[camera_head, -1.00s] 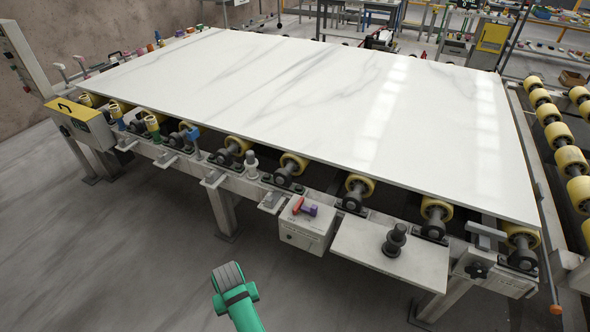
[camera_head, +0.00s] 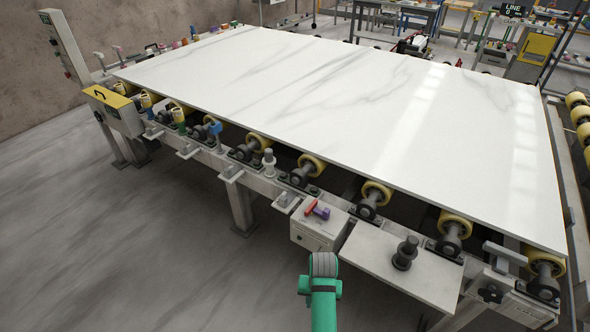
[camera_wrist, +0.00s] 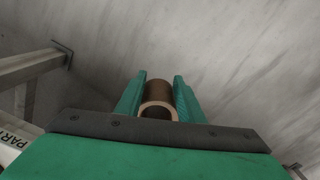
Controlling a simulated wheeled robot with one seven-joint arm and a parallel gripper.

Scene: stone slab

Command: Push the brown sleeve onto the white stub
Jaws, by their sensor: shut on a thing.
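The brown sleeve (camera_wrist: 157,90) is a short hollow tube, seen in the wrist view between the two green fingers of my gripper (camera_wrist: 160,78). My gripper is shut on it, and its pale open end faces the wrist camera. In the head view my gripper (camera_head: 323,264) is over the floor in front of the slab line, and the sleeve cannot be made out there. A pale grey-white stub (camera_head: 268,158) stands upright on the front rail, up and left of my gripper and apart from it. It looks like the white stub. No stub shows in the wrist view.
A large white slab (camera_head: 330,110) lies on yellow rollers (camera_head: 312,165). A box with red and purple pieces (camera_head: 318,228) is just beyond my gripper. A plate (camera_head: 370,255) bearing a dark stepped piece (camera_head: 405,252) juts out to the right. The floor at left is clear.

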